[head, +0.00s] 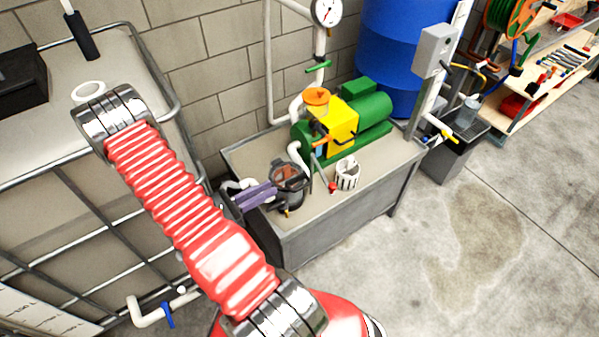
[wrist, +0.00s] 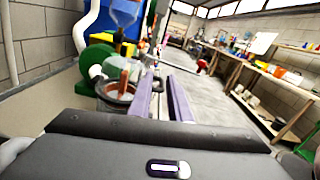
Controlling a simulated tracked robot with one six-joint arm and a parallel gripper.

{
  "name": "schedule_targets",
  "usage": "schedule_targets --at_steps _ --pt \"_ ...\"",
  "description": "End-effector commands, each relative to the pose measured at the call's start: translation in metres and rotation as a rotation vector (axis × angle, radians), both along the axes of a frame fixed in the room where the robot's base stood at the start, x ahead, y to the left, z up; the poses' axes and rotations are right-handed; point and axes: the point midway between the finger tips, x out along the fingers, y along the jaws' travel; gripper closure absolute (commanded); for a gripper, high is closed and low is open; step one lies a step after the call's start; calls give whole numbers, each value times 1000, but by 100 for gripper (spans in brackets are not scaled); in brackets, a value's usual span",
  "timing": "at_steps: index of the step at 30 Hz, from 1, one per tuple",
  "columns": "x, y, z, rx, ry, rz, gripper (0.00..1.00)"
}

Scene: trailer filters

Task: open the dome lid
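A dark round filter pot (head: 290,194) stands at the near left end of the bench top. A see-through lid (head: 287,170) with a dark rim sits on its top, with something reddish-brown showing in or through it. In the wrist view the pot (wrist: 113,101) is just left of my fingers. My gripper (head: 268,192) has two purple fingers and is at the pot's left side in the head view. The wrist view shows a gap between the fingers of my gripper (wrist: 162,84), with nothing held. I cannot tell whether a finger touches the pot or lid.
A green pump (head: 372,117) with a yellow guard (head: 341,122) stands behind the pot. A white slotted basket (head: 347,173) stands on the bench (head: 383,165) to the right. A caged tank (head: 50,215) is at left. The floor (head: 470,240) at right is clear.

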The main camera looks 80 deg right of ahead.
Motion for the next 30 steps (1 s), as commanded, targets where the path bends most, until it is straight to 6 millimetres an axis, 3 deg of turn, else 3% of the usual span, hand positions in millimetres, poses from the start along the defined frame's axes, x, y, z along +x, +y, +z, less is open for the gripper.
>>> schedule_targets --at_steps 14,19,21,30 --pt "8 9 0 1 1 0 83" --pt "9 10 3 -2 -10 -5 95" --pt "11 12 8 -5 -29 -12 100" --pt "26 34 47 -22 -213 -90 100"
